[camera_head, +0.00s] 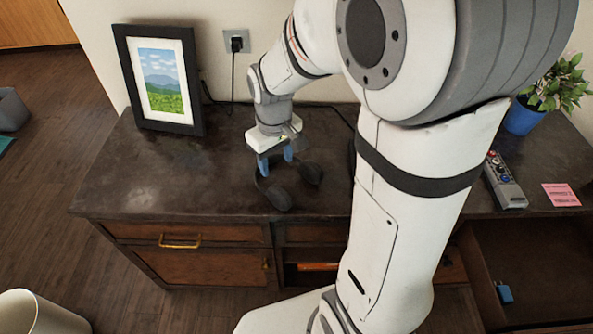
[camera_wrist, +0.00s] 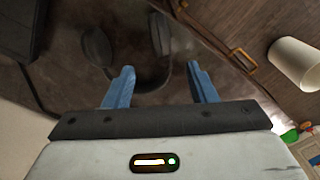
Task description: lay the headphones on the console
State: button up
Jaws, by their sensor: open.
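The dark headphones (camera_head: 276,195) lie on the dark console top (camera_head: 125,172), left of the middle near its front edge. In the wrist view the headphones (camera_wrist: 98,47) show their two ear cups beyond my fingers, with the band running near the fingertips. My gripper (camera_head: 275,163) is open, with its blue fingers pointing down at the headphones. In the wrist view my gripper (camera_wrist: 163,82) has its two blue fingers spread apart with nothing clearly held between them. I cannot tell whether a finger touches the band.
A framed picture (camera_head: 161,80) stands at the back left. A remote (camera_head: 504,181), a pink note (camera_head: 561,195) and a potted plant (camera_head: 543,97) are on the right. An open drawer (camera_head: 540,255) holds a small blue object.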

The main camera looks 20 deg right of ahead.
jog(key=s+d+r+m+t, duration=0.1)
jog(key=s+r+m, duration=0.1)
jog(key=s, duration=0.4)
jog(key=s+d+r+m+t, duration=0.1)
jog(key=s+d+r+m, duration=0.1)
jog(key=s+r, duration=0.3)
jog(key=shift+s+d+r, duration=0.2)
jog(key=shift+s+d, duration=0.05)
jog(key=shift+s, duration=0.55)
